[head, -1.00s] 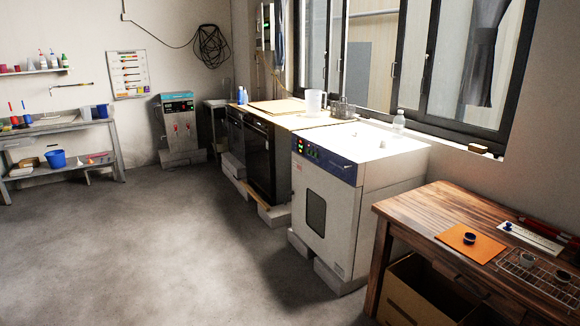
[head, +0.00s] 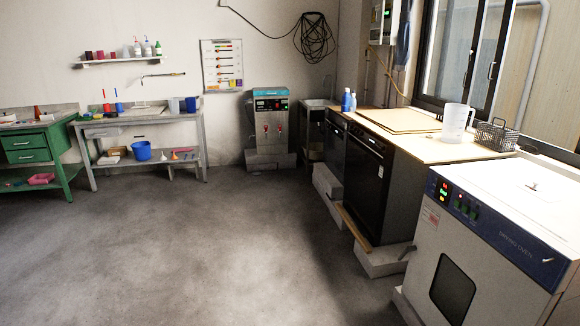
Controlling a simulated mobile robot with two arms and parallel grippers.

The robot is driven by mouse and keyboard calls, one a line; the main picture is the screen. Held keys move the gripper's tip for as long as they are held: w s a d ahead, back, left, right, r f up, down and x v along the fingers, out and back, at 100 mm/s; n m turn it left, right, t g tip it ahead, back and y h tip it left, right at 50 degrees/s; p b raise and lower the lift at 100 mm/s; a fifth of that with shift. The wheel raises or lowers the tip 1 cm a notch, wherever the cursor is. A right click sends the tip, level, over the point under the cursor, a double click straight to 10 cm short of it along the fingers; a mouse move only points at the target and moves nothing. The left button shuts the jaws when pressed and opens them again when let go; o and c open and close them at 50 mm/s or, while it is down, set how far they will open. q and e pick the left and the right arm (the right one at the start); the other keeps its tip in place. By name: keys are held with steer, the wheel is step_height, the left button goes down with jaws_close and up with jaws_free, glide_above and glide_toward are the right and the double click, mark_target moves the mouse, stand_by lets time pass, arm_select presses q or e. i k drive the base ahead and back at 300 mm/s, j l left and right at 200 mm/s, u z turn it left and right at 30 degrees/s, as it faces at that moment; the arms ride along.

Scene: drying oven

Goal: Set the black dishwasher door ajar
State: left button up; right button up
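A black dishwasher (head: 362,187) stands under the light wooden worktop, right of centre in the head view. Its front faces left and is seen at a slant. Its door looks closed, flush with the body. A control strip with small marks runs along the top of the front. A second dark appliance (head: 333,148) stands just beyond it under the same worktop, and its front also looks closed. Neither of my grippers is in view.
A white drying oven (head: 455,275) on blocks stands nearer, at the lower right. Low blocks (head: 382,259) and a wooden strip lie at the dishwasher's foot. The grey floor (head: 220,250) left of the appliances is clear. A water boiler (head: 270,122) stands at the back wall.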

mark_target(368, 170)
steer(key=i+j, duration=0.1)
steer(key=i, duration=1.45)
steer(key=i+j, duration=0.15)
steer(key=i, duration=0.6)
steer(key=l+z, duration=0.05)
